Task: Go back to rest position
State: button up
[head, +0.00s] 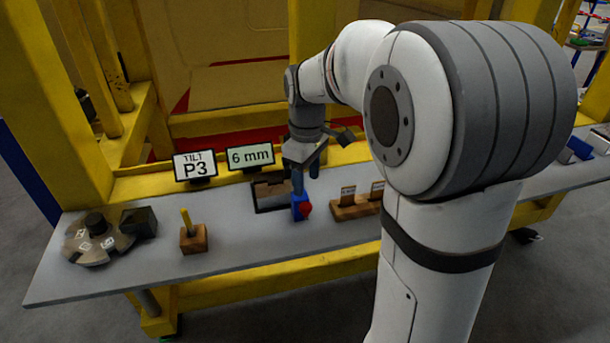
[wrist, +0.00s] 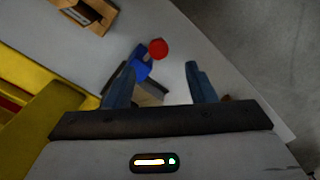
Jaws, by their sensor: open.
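My gripper (head: 306,172) points down over the middle of the grey bench, just above a small blue block with a red knob (head: 301,207). In the wrist view my gripper (wrist: 163,80) shows two blue-grey fingers spread apart with nothing clasped between them. The blue part (wrist: 143,68) with its round red end (wrist: 158,48) shows beside the left finger, partly hidden by it. I cannot tell whether the finger touches it. My arm is stretched out over the bench.
On the grey bench (head: 120,275) stand a dial (head: 97,238), a black box (head: 139,222), a wooden block with a yellow peg (head: 193,238), a dark tray (head: 258,202) and a wooden card holder (head: 346,210). Signs reading "TILT P3" (head: 195,165) and "6 mm" (head: 250,156) stand behind. Yellow posts frame the back.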

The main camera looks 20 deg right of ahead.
jog(key=s+f+m+t, duration=0.1)
jog(key=s+m, duration=0.8)
jog(key=s, duration=0.9)
jog(key=shift+s+t, duration=0.35)
jog(key=shift+t, duration=0.55)
